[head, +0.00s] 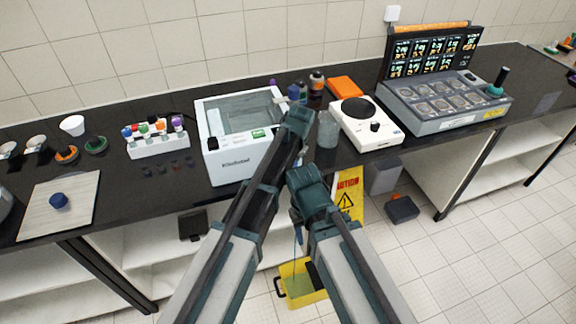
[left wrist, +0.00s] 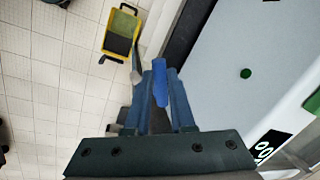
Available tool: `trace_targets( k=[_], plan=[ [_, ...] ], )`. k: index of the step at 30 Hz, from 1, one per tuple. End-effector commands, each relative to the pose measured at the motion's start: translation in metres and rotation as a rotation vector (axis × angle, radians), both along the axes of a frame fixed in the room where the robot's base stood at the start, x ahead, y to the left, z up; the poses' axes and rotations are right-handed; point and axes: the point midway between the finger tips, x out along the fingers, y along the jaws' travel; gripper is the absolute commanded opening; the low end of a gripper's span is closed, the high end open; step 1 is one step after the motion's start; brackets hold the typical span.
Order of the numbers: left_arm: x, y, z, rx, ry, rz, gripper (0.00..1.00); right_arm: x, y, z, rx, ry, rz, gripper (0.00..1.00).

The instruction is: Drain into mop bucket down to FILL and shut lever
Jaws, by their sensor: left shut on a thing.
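The white water bath (head: 218,158) stands at the bench's front edge, with a see-through window on top. My left gripper (left wrist: 160,72) is shut on a blue lever (left wrist: 160,88) beside a pale wall in the left wrist view. A grey spout-like piece (left wrist: 136,68) shows next to it. The yellow mop bucket (head: 302,266) is on the floor below, with a greenish inside; it also shows in the left wrist view (left wrist: 108,40). A thin line runs down towards it. My right gripper's fingers are not clear behind its arm. The FILL mark is not readable.
A glass beaker (head: 328,130) and a white hotplate (head: 366,125) stand right of the bath. A tube rack (head: 158,146) stands to its left. A yellow caution sign (head: 348,197) is under the bench, close to my right arm. Open floor lies right of the bucket.

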Motion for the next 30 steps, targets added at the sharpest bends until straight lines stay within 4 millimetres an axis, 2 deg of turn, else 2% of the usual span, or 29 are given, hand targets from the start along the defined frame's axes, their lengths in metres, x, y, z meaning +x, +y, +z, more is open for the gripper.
trace_targets(
  k=[8,9,13,23,30],
  plan=[
    [0.000,0.000,0.000,0.000,0.000,-0.001,0.00,0.000,0.000,0.000,0.000,0.000,0.000,0.50],
    [0.000,0.000,0.000,0.000,0.000,-0.001,0.29,0.000,0.000,0.000,0.000,0.000,0.000,0.50],
    [0.000,0.000,0.000,0.000,0.000,-0.001,0.52,0.000,0.000,0.000,0.000,0.000,0.000,0.50],
    [0.000,0.000,0.001,0.000,0.000,-0.001,0.52,0.000,0.000,0.001,0.000,0.000,0.000,0.50],
    [-0.001,0.000,0.014,0.000,0.000,0.000,0.52,0.000,0.000,0.014,0.000,0.000,0.000,0.50]
  ],
)
